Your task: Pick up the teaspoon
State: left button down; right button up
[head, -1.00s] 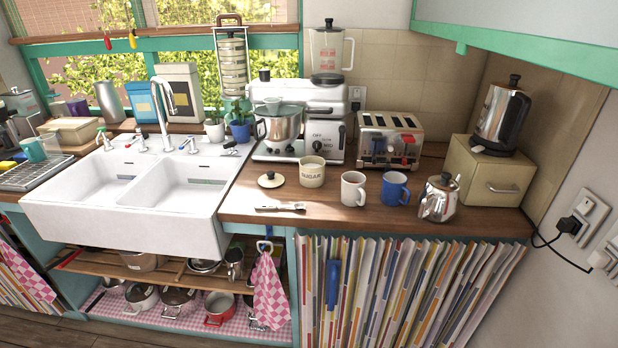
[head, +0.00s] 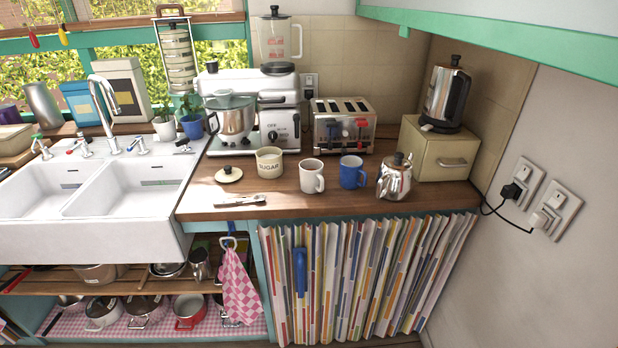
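A small silver utensil (head: 240,200), which looks like the teaspoon, lies flat near the front edge of the wooden counter (head: 290,205), right of the sink. Something else may lie with it; it is too small to tell. The sugar pot (head: 269,161) stands open behind it, and its round lid (head: 229,174) lies on the counter to the pot's left. Neither of my grippers shows in the head view.
A white mug (head: 311,176), a blue mug (head: 352,172) and a steel teapot (head: 395,178) stand in a row to the right. A mixer (head: 233,118) and a toaster (head: 343,124) stand behind. The sink (head: 110,195) is at left. The counter around the utensil is clear.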

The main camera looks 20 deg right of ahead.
aim_at(259, 198)
jog(key=z, duration=0.1)
jog(key=k, duration=0.4)
jog(key=u, duration=0.6)
jog(key=i, duration=1.45)
jog(key=z, duration=0.45)
